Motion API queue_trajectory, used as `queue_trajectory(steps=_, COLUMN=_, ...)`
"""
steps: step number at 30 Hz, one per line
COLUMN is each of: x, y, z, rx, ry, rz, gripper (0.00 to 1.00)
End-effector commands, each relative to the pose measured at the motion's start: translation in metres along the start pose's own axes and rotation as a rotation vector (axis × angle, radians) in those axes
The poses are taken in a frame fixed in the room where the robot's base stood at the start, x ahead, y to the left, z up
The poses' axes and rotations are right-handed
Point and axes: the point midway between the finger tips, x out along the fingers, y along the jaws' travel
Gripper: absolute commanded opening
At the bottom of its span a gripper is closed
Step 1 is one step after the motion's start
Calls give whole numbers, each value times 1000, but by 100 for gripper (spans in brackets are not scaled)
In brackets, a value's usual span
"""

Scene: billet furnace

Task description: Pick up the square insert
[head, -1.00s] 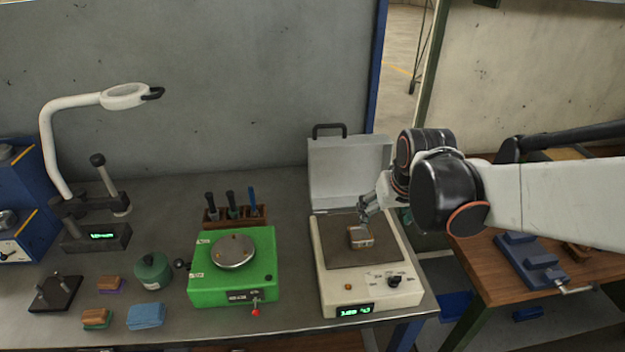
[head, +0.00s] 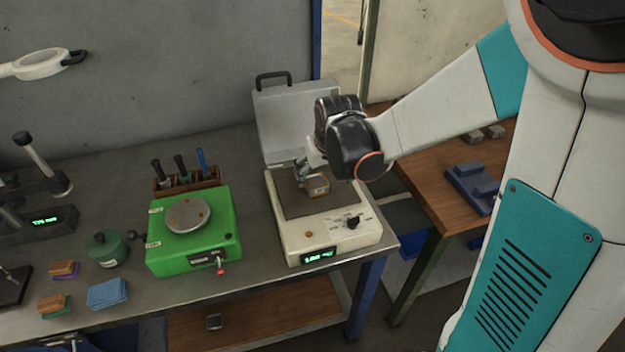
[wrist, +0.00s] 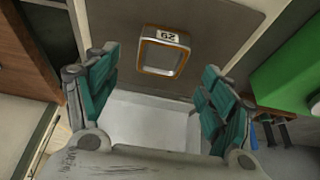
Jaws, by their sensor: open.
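The square insert (head: 317,186) is a small metal block with a brownish rim on the dark plate of a cream-coloured device. In the wrist view the square insert (wrist: 163,52) shows as a square frame with an orange-brown edge and a printed number tag. My gripper (head: 303,178) is beside and slightly above it in the head view, partly hidden by my wrist. In the wrist view my gripper (wrist: 158,82) has its green-padded fingers spread wide and empty. The insert lies ahead of the fingers, between their lines, apart from them.
The cream device (head: 335,238) has a raised lid (head: 290,115) behind the plate. A green device (head: 195,250) with a round plate stands to its left, with a tool rack (head: 187,182) behind. A wooden table (head: 425,190) with a blue fixture (head: 472,188) is at right.

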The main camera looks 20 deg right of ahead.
Motion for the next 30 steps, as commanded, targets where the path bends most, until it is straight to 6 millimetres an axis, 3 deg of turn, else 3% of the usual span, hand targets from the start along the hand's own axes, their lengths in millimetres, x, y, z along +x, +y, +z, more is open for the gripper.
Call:
queue_trajectory(steps=9, x=44, y=-2, z=4, rx=0, ry=0, rz=0, gripper=75)
queue_trajectory(steps=17, x=48, y=-2, z=3, rx=0, ry=0, rz=0, gripper=75)
queue_trajectory(steps=20, x=47, y=-1, z=3, rx=0, ry=0, rz=0, gripper=57)
queue_trajectory(steps=27, x=47, y=-1, z=3, rx=0, ry=0, rz=0, gripper=2)
queue_trajectory(steps=30, x=47, y=-2, z=3, rx=0, ry=1, rz=0, gripper=0)
